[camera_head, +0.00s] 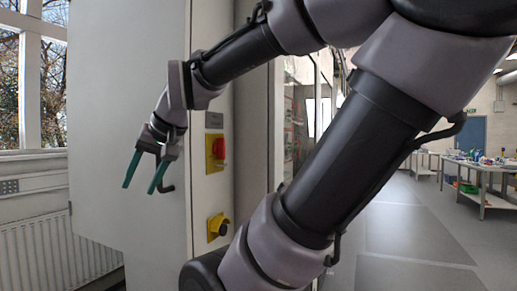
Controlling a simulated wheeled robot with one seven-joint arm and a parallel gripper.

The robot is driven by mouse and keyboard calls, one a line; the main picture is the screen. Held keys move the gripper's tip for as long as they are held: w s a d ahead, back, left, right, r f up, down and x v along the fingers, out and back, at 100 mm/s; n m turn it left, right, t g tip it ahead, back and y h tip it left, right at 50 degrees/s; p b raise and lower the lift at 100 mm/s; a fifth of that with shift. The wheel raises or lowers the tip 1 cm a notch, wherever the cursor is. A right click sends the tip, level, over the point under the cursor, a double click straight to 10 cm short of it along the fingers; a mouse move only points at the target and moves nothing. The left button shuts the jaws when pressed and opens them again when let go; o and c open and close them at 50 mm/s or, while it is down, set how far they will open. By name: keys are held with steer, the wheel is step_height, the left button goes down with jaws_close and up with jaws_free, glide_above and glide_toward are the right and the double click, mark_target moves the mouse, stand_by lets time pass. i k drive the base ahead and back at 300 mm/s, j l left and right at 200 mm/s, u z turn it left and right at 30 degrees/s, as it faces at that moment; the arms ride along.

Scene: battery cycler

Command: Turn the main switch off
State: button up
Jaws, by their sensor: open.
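A red switch (219,149) sits on a yellow plate on the narrow front face of a tall light-grey cabinet (120,90). Below it, a dark knob (222,229) sits on a second yellow plate. I cannot tell from any readable label which one is the main switch. My gripper (139,190) is open and empty, its two teal fingers pointing down and apart. In the picture it is left of both controls, in front of the cabinet's broad panel, and appears clear of both. My arm crosses the view close to the lower knob.
A small grey label plate (214,120) is above the red switch. A dark hooked piece (167,188) shows beside my gripper; its attachment is unclear. A radiator (60,250) stands at the left. Open floor (410,225) and a loaded table (485,166) lie to the right.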

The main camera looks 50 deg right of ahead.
mark_target(219, 147)
steer(key=i+l+z, duration=0.1)
steer(key=l+z, duration=0.15)
steer(key=z, duration=0.2)
steer(key=i+l+z, duration=0.2)
steer(key=z, duration=0.2)
steer(key=k+j+u, duration=0.2)
steer(key=k+j, duration=0.55)
steer(key=k+l, duration=0.05)
steer(key=k, duration=0.05)
